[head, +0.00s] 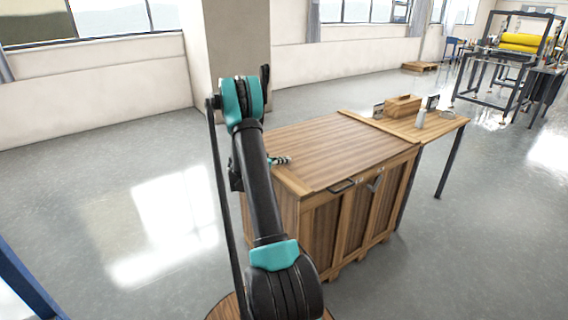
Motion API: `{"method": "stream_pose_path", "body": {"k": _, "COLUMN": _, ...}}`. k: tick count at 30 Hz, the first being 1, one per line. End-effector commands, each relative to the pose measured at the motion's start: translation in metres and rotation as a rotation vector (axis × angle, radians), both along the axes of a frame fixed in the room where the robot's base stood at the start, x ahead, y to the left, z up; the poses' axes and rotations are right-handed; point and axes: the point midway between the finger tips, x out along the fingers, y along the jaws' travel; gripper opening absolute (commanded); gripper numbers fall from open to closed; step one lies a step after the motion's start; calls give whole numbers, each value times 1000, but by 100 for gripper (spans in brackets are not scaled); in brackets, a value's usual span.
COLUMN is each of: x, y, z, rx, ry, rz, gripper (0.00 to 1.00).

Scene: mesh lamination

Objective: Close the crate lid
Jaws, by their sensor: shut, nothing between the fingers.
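The wooden crate (345,228) stands in front of me, right of my arm, in the head view. Its plank lid (335,150) lies flat across the top and appears down, with no clear gap along the front edge. A dark handle (342,187) is on the lid's front edge, and a metal latch-like piece (376,183) hangs beside it. My gripper (287,160) is shut and empty, at the lid's left side. It is mostly hidden behind my arm, and I cannot tell whether it touches the lid.
A small wooden side table (450,124) adjoins the crate's right side. It bears a wooden box (402,106), a white bottle (420,119) and a small dish (447,114). A pillar (228,40) stands behind.

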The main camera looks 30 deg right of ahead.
Motion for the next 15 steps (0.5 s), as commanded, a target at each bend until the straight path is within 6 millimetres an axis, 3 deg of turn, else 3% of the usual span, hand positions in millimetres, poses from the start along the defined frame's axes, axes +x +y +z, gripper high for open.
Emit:
{"method": "stream_pose_path", "body": {"k": 4, "x": 0, "y": -7, "z": 33, "rx": -11, "ry": 0, "rz": 4, "gripper": 0}}
{"method": "stream_pose_path", "body": {"k": 9, "x": -1, "y": 35, "z": 41, "rx": -12, "ry": 0, "rz": 10, "gripper": 0}}
{"method": "stream_pose_path", "body": {"k": 15, "x": -4, "y": 70, "z": 50, "rx": -13, "ry": 1, "rz": 9, "gripper": 0}}
